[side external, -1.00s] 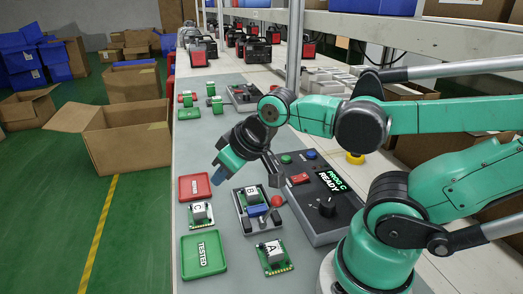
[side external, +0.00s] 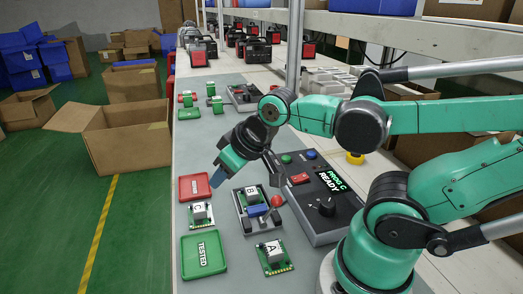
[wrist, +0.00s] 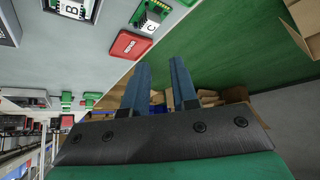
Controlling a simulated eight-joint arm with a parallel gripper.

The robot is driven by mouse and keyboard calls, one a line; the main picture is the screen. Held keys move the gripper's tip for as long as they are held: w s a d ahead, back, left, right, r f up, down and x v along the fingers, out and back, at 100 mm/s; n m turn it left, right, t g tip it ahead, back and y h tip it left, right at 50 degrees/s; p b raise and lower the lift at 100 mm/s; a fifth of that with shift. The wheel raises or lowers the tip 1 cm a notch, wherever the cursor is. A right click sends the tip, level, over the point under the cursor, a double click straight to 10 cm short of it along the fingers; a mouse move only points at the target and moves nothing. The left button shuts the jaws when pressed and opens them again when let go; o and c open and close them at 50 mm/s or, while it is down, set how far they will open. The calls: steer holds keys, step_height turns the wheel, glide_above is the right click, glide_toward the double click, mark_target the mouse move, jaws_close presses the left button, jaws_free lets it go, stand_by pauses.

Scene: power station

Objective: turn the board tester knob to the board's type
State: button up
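The dark tester box (side external: 318,188) has a display (side external: 329,181) reading "PROG C READY". Its black knob (side external: 327,207) sits near the front of the panel; its exact pointing is too small to read. A green board marked B (side external: 251,194) sits in the fixture (side external: 243,221) left of the box; it also shows in the wrist view (wrist: 68,12). My gripper (wrist: 160,62) is open and empty, its two blue fingers apart.
Board C (side external: 201,214) lies between the red tray and the green TESTED tray (side external: 203,256). Board A (side external: 272,256) lies in front of the fixture. A post (side external: 295,45) rises behind.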

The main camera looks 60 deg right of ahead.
mark_target(328, 203)
steer(key=o, duration=0.6)
steer(key=shift+m+g+h, duration=0.5)
steer(key=shift+m+g, duration=0.3)
steer(key=shift+m, duration=0.1)
steer(key=d, duration=0.1)
steer(key=s+d, duration=0.1)
steer(key=d, duration=0.1)
steer(key=s+d+f, duration=0.1)
steer(key=shift+d, duration=0.25)
steer(key=shift+o, duration=0.2)
steer(key=s+d+m+g, duration=0.1)
steer(key=s+d, duration=0.1)
steer(key=s+d+f+m+g, duration=0.1)
steer(key=s+d+m, duration=0.1)
steer(key=s, duration=0.1)
steer(key=s+d+f+m+g, duration=0.1)
steer(key=s+d, duration=0.2)
steer(key=shift+s+g, duration=0.15)
steer(key=shift+g, duration=0.15)
steer(key=s+m, duration=0.1)
steer(key=s+m+g, duration=0.1)
steer(key=s, duration=0.1)
steer(key=s+d+y, duration=0.1)
steer(key=s, duration=0.1)
steer(key=shift+f+m+g, duration=0.25)
steer(key=shift+m+g, duration=0.05)
steer(key=shift+m, duration=0.1)
steer(key=shift+s+d+f, duration=0.1)
steer(key=shift+s, duration=0.1)
steer(key=shift+f, duration=2.7)
